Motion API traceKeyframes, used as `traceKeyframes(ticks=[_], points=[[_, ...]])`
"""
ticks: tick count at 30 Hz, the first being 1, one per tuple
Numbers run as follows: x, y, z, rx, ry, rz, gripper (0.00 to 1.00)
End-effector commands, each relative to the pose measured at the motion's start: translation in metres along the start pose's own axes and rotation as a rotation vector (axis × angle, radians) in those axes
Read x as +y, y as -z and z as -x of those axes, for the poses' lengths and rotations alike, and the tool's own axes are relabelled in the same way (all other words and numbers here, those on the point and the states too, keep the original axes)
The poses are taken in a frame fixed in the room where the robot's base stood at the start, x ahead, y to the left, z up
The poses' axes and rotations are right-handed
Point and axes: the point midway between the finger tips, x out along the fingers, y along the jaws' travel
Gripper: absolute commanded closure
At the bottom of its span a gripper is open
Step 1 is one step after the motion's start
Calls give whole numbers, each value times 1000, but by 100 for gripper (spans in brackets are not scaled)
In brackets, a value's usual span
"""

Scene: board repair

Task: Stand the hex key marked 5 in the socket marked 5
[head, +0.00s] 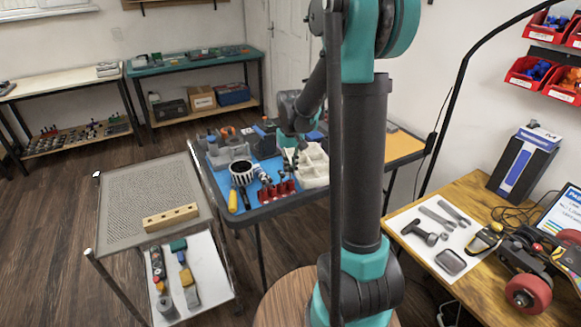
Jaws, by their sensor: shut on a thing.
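My gripper (302,146) is small in the head view, over the blue-topped table beside the white compartment tray (314,182). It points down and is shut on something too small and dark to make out. I cannot pick out any hex key or read a 5 anywhere. A light wooden block (165,223) with several dark holes lies on the top shelf of the grey cart, left of the table and well apart from my gripper. No key can be seen standing in its holes. Whether it bears the socket marked 5 cannot be told.
The blue-topped table (250,207) is crowded with a black-and-white striped cup (243,173), red holders (277,192) and a yellow-handled tool (232,201). The perforated cart top (140,190) is otherwise clear. A wooden desk (470,191) with tools stands at the right.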

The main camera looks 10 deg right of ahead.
Motion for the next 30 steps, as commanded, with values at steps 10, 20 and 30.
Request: traceKeyframes(ticks=[10,20,30], points=[[0,0,-2,0,0,0,100],[0,0,-5,0,0,0,100],[0,0,-9,0,0,0,100]])
